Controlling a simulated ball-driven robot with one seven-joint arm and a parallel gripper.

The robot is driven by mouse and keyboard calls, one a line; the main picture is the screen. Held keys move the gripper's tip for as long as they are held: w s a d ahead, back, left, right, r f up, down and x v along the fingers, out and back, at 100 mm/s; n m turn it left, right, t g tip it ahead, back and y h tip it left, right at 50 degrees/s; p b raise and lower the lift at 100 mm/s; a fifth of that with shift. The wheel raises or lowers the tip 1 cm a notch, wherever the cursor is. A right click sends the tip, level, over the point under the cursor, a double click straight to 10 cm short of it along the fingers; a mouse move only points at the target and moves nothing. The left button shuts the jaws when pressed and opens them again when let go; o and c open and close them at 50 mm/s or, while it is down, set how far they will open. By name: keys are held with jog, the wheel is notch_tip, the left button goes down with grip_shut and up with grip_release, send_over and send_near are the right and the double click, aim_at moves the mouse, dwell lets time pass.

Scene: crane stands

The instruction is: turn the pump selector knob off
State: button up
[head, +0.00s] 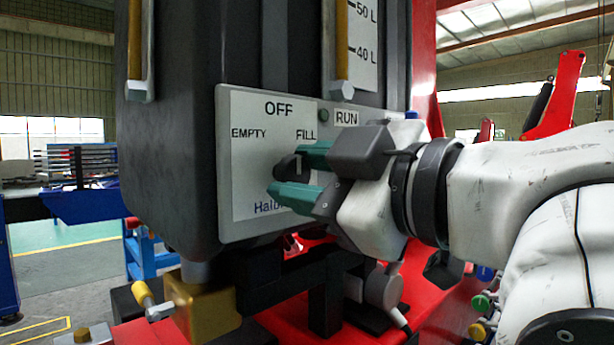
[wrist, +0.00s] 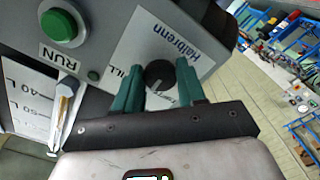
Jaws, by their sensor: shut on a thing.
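The pump selector knob (head: 287,168) is a small dark round knob on the white label plate, partly hidden by my fingers. A short pale mark shows on it; I cannot tell exactly which label it points to. The plate (head: 243,180) reads OFF at the top, EMPTY at the left and FILL at the right. My gripper (head: 293,174) comes from the right with its two teal fingers shut on the knob, one above and one below. In the wrist view the knob (wrist: 158,73) sits between the fingertips (wrist: 159,80).
A green push button (wrist: 63,25) labelled RUN sits beside the plate, with a small green lamp near it. A dark tank (head: 170,130) with level tubes carries the panel. A brass block (head: 203,305) with a small valve lies below. Red frame parts stand behind.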

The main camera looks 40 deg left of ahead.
jog(key=o, duration=1.1)
jog(key=shift+c, duration=0.2)
jog(key=shift+d, duration=0.1)
jog(key=d+b, duration=0.2)
jog(key=d, duration=0.8)
jog(key=shift+s+d, duration=0.3)
jog(key=shift+s, duration=0.1)
